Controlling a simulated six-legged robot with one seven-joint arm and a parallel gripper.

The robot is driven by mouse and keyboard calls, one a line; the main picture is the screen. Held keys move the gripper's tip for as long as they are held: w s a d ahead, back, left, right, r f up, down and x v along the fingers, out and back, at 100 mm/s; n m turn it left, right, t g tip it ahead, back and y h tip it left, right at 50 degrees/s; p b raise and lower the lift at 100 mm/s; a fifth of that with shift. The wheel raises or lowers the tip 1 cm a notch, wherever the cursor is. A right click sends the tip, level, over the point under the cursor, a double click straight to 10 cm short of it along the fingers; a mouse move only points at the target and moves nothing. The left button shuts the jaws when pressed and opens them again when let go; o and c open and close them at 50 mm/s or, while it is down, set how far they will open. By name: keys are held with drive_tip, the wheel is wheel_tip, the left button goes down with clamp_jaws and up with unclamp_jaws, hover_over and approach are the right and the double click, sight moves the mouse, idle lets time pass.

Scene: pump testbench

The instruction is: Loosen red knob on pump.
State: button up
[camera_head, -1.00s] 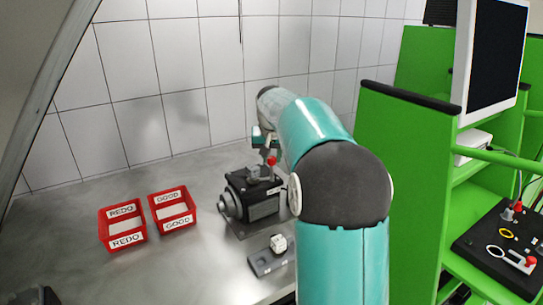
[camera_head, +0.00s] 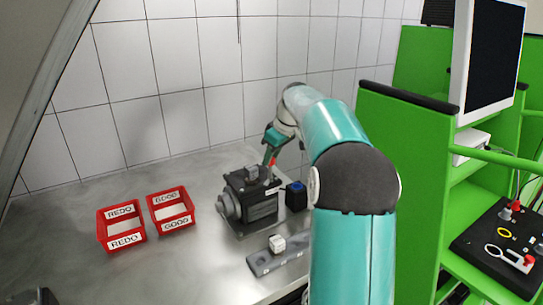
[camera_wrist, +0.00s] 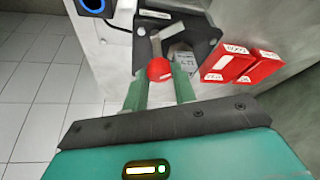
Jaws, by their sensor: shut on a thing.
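The dark pump (camera_head: 250,198) stands on the metal table in the head view, and part of its dark body (camera_wrist: 190,30) shows in the wrist view. The round red knob (camera_wrist: 160,69) sits between my gripper's two green fingertips in the wrist view. My gripper (camera_wrist: 160,84) is shut on it. In the head view my gripper (camera_head: 270,150) reaches in tilted from the right, above the pump's top, with a bit of red at its tips. The fingers partly hide the knob and its joint with the pump.
Two red bins, REDO (camera_head: 123,226) and GOOD (camera_head: 172,211), stand left of the pump. A blue-topped box (camera_head: 297,195) is right of it. A green rack (camera_head: 405,190) and tiled wall bound the table.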

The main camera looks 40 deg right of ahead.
drive_tip(key=n+g+y, duration=0.1)
drive_tip(key=n, duration=0.3)
drive_tip(key=shift+d, duration=0.15)
idle(0.4)
drive_tip(key=o, duration=1)
drive_tip(key=v, duration=1.3)
drive_tip(key=shift+s+d+r, duration=0.1)
drive_tip(key=shift+d+r, duration=0.15)
drive_tip(key=shift+d, duration=0.05)
